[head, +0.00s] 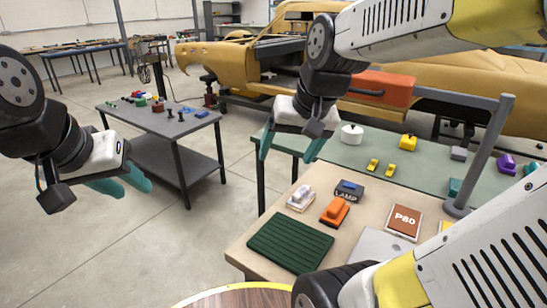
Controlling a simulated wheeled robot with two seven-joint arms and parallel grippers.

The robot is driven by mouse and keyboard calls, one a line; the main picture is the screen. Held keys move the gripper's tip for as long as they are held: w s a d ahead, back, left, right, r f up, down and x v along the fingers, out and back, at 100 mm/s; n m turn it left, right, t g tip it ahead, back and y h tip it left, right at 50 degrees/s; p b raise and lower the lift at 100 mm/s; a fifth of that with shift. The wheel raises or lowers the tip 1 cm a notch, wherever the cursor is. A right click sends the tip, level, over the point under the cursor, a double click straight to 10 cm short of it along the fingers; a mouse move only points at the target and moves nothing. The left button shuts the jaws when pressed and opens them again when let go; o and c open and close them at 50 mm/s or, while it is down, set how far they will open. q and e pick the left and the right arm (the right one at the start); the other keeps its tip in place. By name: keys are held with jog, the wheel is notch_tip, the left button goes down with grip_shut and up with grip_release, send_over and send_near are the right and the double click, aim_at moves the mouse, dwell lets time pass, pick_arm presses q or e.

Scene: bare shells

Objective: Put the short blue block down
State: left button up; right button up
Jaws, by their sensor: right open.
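A small blue block-like piece (349,186) shows on top of a dark piece marked LAMP (346,195) on the tan board; I cannot tell whether the two are separate. My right gripper (290,150) hangs fingers-down above the near left edge of the green tabletop, to the upper left of the blue piece and apart from it. Its two teal fingers are wide apart with nothing between them. My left gripper (121,185) is at the far left, over the floor, away from the bench. Its teal fingers are apart and empty.
A dark green ribbed mat (290,244), an orange piece (335,210), a white piece (301,199) and a P80 box (404,222) lie on the tan board. A grey post (483,150) stands at right. Yellow pieces (381,167) and a white cylinder (352,134) are behind.

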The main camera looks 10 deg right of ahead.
jog(key=s, duration=0.1)
jog(key=s+a+n, duration=0.1)
jog(key=s, duration=0.1)
jog(key=s+a+n+t, duration=0.1)
jog(key=s, duration=0.1)
jog(key=shift+r, duration=0.1)
jog(key=shift+o, duration=0.5)
dwell(0.6)
jog(key=m+g+h, duration=0.3)
jog(key=m+g, duration=0.2)
jog(key=m, duration=0.5)
send_over(302, 190)
jog(key=a, duration=0.2)
jog(key=f, duration=2)
jog(key=shift+s+d+f, duration=0.1)
jog(key=shift+s+d, duration=0.15)
jog(key=f, duration=0.2)
jog(key=d+f, duration=0.1)
jog(key=f, duration=0.5)
jog(key=shift+w+d+f, duration=0.15)
jog(key=shift+w+d, duration=0.1)
jog(key=shift+w, duration=0.05)
